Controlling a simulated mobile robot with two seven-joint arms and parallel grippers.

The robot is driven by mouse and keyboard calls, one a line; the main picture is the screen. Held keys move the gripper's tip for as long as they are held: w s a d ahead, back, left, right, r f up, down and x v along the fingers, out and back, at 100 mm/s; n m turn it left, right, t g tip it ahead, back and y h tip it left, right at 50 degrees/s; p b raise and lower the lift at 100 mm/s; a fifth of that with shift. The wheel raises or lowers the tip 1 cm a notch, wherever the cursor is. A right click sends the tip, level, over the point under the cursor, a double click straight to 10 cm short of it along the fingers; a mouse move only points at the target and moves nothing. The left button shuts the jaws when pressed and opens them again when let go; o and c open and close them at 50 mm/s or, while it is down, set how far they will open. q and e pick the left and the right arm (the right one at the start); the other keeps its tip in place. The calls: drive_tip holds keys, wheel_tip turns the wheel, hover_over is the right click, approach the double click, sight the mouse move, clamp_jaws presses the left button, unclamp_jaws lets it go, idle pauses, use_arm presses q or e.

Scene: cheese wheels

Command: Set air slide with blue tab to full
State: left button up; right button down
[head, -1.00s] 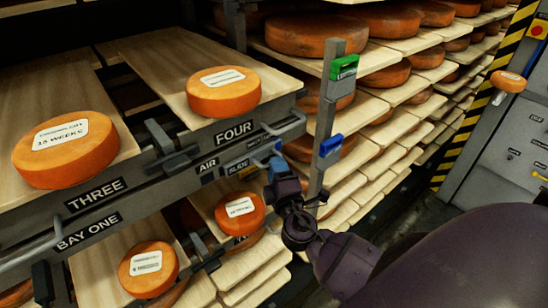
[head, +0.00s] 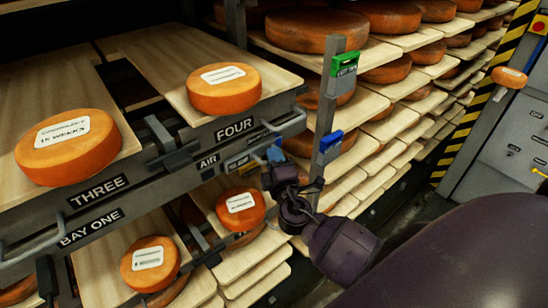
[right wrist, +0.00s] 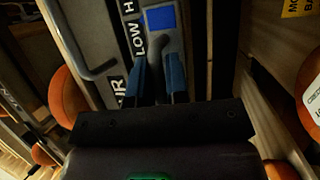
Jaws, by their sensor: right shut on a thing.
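In the head view my right gripper (head: 275,158) is at the rail's right end, hiding most of the slide. My left gripper is not in view.
An upright grey post (head: 327,130) with a green tag (head: 344,64) and a blue tag (head: 331,140) stands close to the right of my gripper. A bar handle (head: 278,132) is just above. Cheese wheels (head: 224,89) lie on boards (head: 170,55) around the rail.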

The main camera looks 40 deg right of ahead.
drive_tip(key=d, duration=0.2)
drive_tip(key=d+b, duration=0.1)
drive_tip(key=d, duration=0.2)
drive_tip(key=d+b, duration=0.1)
drive_tip(key=d, duration=0.1)
drive_tip(key=shift+w+d, duration=0.3)
drive_tip(key=shift+d, duration=0.05)
drive_tip(key=shift+d+b, duration=0.3)
drive_tip(key=shift+r, duration=0.2)
drive_tip(key=c, duration=1.2)
unclamp_jaws()
drive_tip(key=shift+d, duration=0.2)
drive_tip(key=b+v, duration=0.2)
drive_tip(key=v, duration=0.8)
drive_tip(key=shift+s+a+f+b, duration=0.2)
drive_tip(key=shift+s+a+b, duration=0.05)
drive_tip(key=shift+s+b, duration=0.1)
